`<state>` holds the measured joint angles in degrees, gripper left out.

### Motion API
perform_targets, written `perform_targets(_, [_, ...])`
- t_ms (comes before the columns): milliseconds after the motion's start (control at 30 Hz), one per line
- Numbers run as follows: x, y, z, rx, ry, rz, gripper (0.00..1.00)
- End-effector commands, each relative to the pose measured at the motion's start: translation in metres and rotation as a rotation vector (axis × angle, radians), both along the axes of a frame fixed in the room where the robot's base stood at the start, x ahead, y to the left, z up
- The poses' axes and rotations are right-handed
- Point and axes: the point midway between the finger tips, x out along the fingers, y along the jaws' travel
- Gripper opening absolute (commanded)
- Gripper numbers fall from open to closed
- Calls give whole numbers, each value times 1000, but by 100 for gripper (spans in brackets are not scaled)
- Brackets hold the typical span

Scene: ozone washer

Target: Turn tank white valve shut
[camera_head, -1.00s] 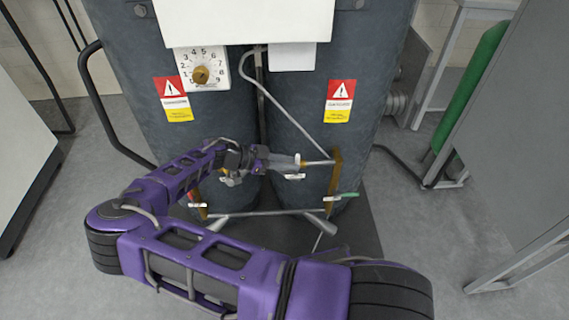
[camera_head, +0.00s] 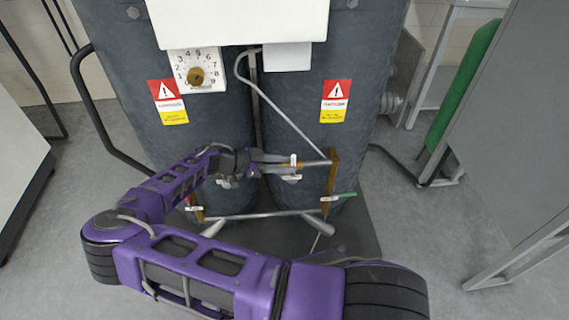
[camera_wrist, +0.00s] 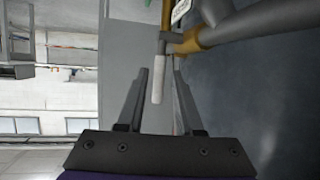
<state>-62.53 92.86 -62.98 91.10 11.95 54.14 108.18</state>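The white valve handle (camera_wrist: 158,82) shows in the wrist view as a short pale lever, joined to grey and brass pipework above it. It lies between the two spread fingers of my gripper (camera_wrist: 160,80), nearer the left finger, with a gap on the right. In the head view my gripper (camera_head: 284,161) reaches from the left to the white handle (camera_head: 293,160) on the horizontal pipe between the two dark tanks. The fingers partly hide the handle and pipe there. Whether either finger touches the handle is unclear.
A brass upright pipe (camera_head: 333,172) stands just right of my gripper. A green lever (camera_head: 347,195) and a crossing lower pipe (camera_head: 265,214) sit below. A white panel with a numbered dial (camera_head: 197,72) is above. A grey cabinet (camera_head: 520,150) stands at right.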

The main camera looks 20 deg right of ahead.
Motion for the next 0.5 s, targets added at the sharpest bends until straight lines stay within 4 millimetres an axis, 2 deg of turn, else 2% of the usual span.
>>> perform_targets(133, [0,5,2,1,0,0,35])
perform_targets(233, [1,17,6,3,-1,4,35])
perform_targets(500, [1,75,29,4,-1,4,35])
